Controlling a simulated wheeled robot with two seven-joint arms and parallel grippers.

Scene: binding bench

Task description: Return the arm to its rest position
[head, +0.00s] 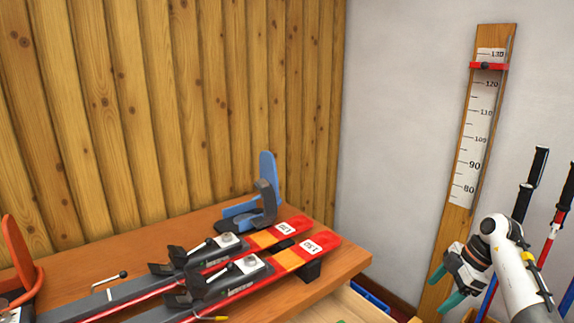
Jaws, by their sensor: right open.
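My right arm comes in from the lower right. Its gripper (444,288) has teal fingertips that stand apart with nothing between them. It hangs in front of the lower part of the wooden measuring board, to the right of the bench (345,262) and clear of it. My left gripper is not in view.
Two red skis (318,243) with bindings lie on the bench, with a blue boot-shaped piece (268,170) behind them and an orange one (22,250) at the left. A measuring board (467,185) leans on the wall. Ski poles (537,168) stand close to my right arm. A blue bin edge (370,297) shows below the bench.

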